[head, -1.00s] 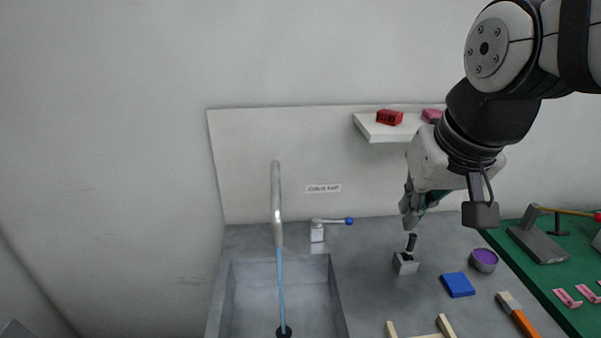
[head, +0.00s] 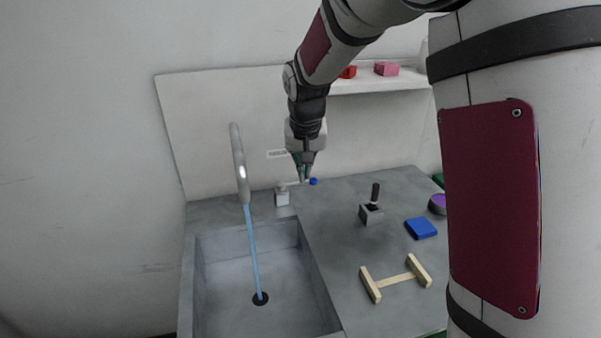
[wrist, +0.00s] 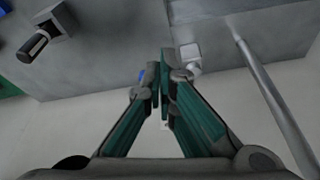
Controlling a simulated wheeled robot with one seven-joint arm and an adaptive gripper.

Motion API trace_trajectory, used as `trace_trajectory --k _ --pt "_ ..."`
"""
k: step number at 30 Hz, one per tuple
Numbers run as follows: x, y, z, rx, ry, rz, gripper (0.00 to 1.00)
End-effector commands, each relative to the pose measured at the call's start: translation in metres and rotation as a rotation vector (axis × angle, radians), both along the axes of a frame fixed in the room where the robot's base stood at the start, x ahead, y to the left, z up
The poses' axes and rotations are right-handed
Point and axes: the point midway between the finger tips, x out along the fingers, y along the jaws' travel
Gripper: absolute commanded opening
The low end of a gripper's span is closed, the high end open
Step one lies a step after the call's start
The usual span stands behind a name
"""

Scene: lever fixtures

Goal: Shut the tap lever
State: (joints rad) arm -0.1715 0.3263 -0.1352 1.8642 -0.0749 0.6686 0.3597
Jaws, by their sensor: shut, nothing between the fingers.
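The tap lever (head: 297,183) is a thin arm with a blue knob (head: 313,181) at its right end, on a pale block (head: 282,197) beside the sink. Blue water runs from the tall grey spout (head: 241,165) into the drain. My gripper (head: 304,178) is shut and empty, pointing down at the lever, in front of part of its arm. In the wrist view the fingertips (wrist: 160,62) are close together. The lever's block (wrist: 190,55) is just right of them, and a bit of the blue knob (wrist: 141,75) shows to their left. I cannot tell whether the fingers touch the lever.
The grey sink (head: 318,290) lies left of the lever. A small black-handled switch (head: 371,214), a blue block (head: 420,228) and a wooden H-shaped piece (head: 397,279) are on the counter to the right. A shelf (head: 380,84) is above.

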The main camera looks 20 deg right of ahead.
Motion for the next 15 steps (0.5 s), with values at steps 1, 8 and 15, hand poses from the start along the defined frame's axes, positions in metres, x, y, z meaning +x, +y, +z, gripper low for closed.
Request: trace_trajectory --k 1,8,15 --pt "0.001 -0.001 -0.009 0.0 0.004 0.0 0.0" --pt "0.014 -0.005 -0.052 -0.001 0.005 -0.001 0.0" --pt "0.034 -0.01 -0.086 0.0 -0.001 -0.001 0.0"
